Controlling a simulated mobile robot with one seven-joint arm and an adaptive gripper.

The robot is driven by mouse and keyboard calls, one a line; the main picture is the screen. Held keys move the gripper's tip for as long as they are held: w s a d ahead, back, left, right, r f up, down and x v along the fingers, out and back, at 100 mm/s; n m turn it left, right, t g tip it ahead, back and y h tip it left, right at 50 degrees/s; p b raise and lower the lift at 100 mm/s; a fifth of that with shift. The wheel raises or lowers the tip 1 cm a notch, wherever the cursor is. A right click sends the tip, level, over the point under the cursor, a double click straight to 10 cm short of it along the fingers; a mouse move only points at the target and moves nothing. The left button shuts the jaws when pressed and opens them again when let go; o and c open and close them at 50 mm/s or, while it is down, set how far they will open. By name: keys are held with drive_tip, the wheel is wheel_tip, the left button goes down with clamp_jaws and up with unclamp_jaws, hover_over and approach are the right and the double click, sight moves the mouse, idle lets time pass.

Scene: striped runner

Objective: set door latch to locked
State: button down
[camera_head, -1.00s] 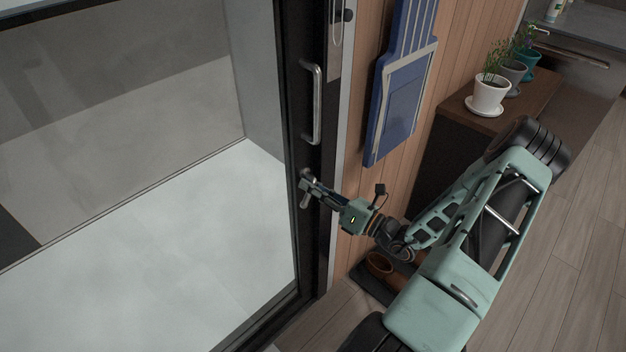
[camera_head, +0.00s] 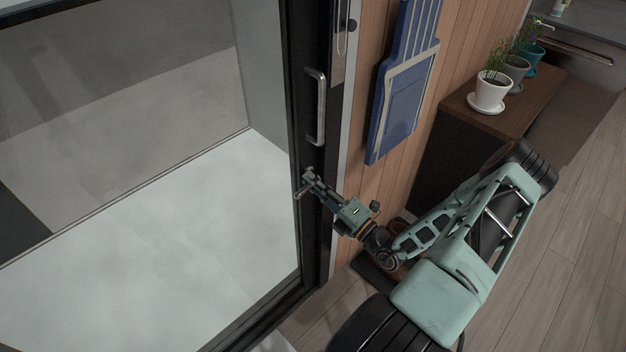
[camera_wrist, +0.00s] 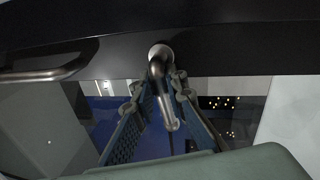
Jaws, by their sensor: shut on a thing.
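The door latch (camera_head: 301,193) is a small metal lever on the black frame of the glass door (camera_head: 309,235), below the long pull handle (camera_head: 320,108). Its end points left and slightly down in the head view. My gripper (camera_head: 311,180) is at the latch, its fingers shut on the lever. In the wrist view, the bent metal lever (camera_wrist: 161,75) comes out of the dark frame and runs between the two blue-grey fingers of my gripper (camera_wrist: 159,92). The fingers partly hide the latch in the head view.
A blue panel (camera_head: 401,105) hangs on the wood wall right of the door. Potted plants (camera_head: 491,92) stand on a brown cabinet (camera_head: 520,115) further right. Brown footwear (camera_head: 398,268) lies on the floor beneath my arm. The floor at right is clear.

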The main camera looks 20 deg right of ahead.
drive_tip(key=shift+m+h, duration=0.3)
drive_tip(key=shift+m, duration=0.5)
drive_tip(key=c, duration=2.2)
unclamp_jaws()
drive_tip(key=shift+r, duration=0.1)
drive_tip(key=v, duration=1.2)
